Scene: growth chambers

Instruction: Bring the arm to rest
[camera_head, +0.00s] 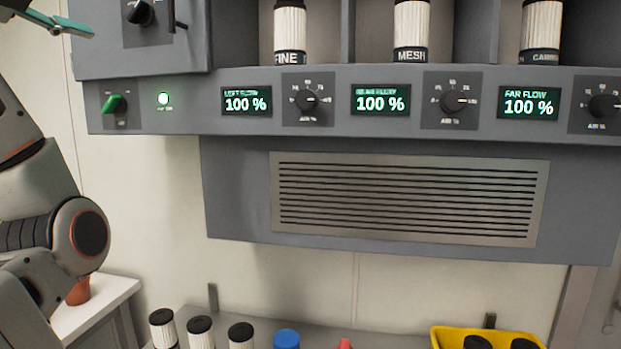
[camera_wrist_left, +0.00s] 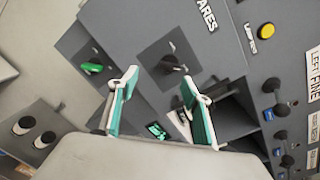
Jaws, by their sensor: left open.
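My left arm comes in along the left edge of the head view, bent at the elbow, with its forearm raised. My left gripper (camera_head: 68,27) shows at the top left corner of that view, beside the left end of the grey control unit (camera_head: 150,62). In the left wrist view the gripper (camera_wrist_left: 158,92) has its two teal and white fingers apart, with nothing held between them. Beyond the fingers lies the grey panel with a black knob (camera_wrist_left: 172,62) and a green switch (camera_wrist_left: 95,67). My right gripper is not in view.
Below are a vent grille (camera_head: 410,198), lidded jars (camera_head: 201,333) and a yellow bin (camera_head: 440,334).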

